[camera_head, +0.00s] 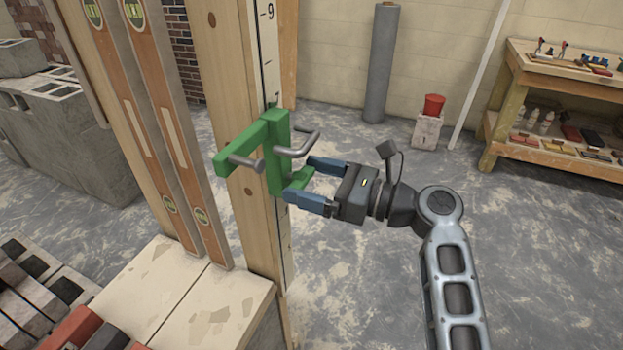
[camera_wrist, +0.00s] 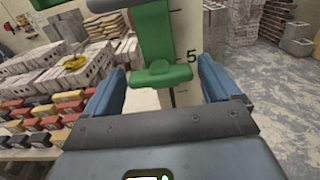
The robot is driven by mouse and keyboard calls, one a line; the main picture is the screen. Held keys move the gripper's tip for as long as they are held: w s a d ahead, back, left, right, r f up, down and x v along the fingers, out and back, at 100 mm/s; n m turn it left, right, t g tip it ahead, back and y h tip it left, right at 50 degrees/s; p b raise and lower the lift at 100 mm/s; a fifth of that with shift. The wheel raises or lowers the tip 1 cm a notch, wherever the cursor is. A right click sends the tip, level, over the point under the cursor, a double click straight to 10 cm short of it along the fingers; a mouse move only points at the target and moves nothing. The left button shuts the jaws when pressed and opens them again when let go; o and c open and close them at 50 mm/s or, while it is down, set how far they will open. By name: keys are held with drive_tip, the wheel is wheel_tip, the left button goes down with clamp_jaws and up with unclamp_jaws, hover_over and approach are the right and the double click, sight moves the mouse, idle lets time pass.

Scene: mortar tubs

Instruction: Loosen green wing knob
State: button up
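A green clamp (camera_head: 276,150) sits on an upright wooden post (camera_head: 226,75) that carries a white measuring scale. The green wing knob (camera_head: 301,178) projects from the clamp's lower end towards my gripper; in the wrist view the knob (camera_wrist: 163,75) shows as a wide winged shape below the green bar. My gripper (camera_head: 303,179) has its blue fingers apart, one on each side of the knob. In the wrist view (camera_wrist: 161,80) gaps show between the knob and both fingers, so they do not touch it.
A bent grey metal rod (camera_head: 306,143) sticks out of the clamp just above my fingers. Two spirit levels (camera_head: 160,110) lean left of the post. The floor to the right is clear.

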drive_tip(key=c, duration=0.8)
drive_tip(key=shift+c, duration=0.2)
drive_tip(key=shift+n, duration=0.4)
drive_tip(key=n+b, duration=0.1)
drive_tip(key=n, duration=0.2)
drive_tip(key=shift+f+n, duration=0.1)
drive_tip(key=shift+n, duration=0.3)
drive_tip(key=n+b, duration=0.2)
drive_tip(key=n, duration=0.2)
drive_tip(key=shift+f, duration=0.1)
drive_tip(key=n+b, duration=0.3)
drive_tip(key=n, duration=0.2)
drive_tip(key=shift+s+f, duration=0.1)
drive_tip(key=shift+f, duration=0.05)
drive_tip(key=n+b, duration=0.3)
drive_tip(key=n, duration=0.1)
drive_tip(key=shift+r+n+b, duration=0.2)
drive_tip(key=shift+n+b, duration=0.1)
drive_tip(key=shift+b, duration=0.05)
